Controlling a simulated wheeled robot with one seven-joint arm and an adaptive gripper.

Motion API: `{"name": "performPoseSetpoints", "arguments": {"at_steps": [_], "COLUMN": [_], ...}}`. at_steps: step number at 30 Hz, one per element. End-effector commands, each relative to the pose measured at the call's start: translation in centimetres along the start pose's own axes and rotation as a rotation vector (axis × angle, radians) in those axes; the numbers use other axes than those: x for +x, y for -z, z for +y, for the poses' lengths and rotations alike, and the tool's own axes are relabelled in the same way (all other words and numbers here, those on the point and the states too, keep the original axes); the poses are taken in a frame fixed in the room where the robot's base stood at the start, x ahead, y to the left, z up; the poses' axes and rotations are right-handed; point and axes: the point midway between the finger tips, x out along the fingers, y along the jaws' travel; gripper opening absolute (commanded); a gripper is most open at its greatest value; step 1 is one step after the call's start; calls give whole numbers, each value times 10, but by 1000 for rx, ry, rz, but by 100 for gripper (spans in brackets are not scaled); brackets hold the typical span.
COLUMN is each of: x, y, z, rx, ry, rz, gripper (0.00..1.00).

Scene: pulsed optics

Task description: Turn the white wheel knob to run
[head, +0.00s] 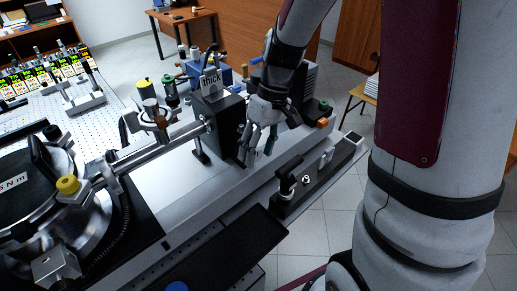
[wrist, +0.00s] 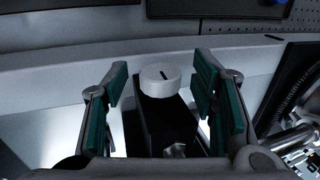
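My gripper (wrist: 158,72) is open, with one teal-padded finger on each side of the knob. Gaps show between both pads and the knob, so neither seems to touch it. In the head view my gripper (head: 257,148) points down beside a black housing with a "THICK" label (head: 210,82). I cannot make out the knob there; the gripper seems to hide it.
A light grey bench edge (head: 215,190) runs below the gripper. A dark narrow panel with small fittings (head: 318,172) lies to the right. A perforated optics table (head: 85,125) and a round metal chamber (head: 75,225) are on the left. Silver fittings (wrist: 295,140) lie close right in the wrist view.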

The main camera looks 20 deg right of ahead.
Motion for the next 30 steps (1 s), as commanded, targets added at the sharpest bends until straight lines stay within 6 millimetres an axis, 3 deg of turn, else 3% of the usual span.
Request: {"name": "performPoseSetpoints", "arguments": {"at_steps": [8,21,30], "x": [-15,-98,-120], "y": [1,0,0], "z": [1,0,0], "rx": [-1,1,0], "ry": [-3,-1,-1], "rz": [4,3,1], "gripper": [52,52,52]}}
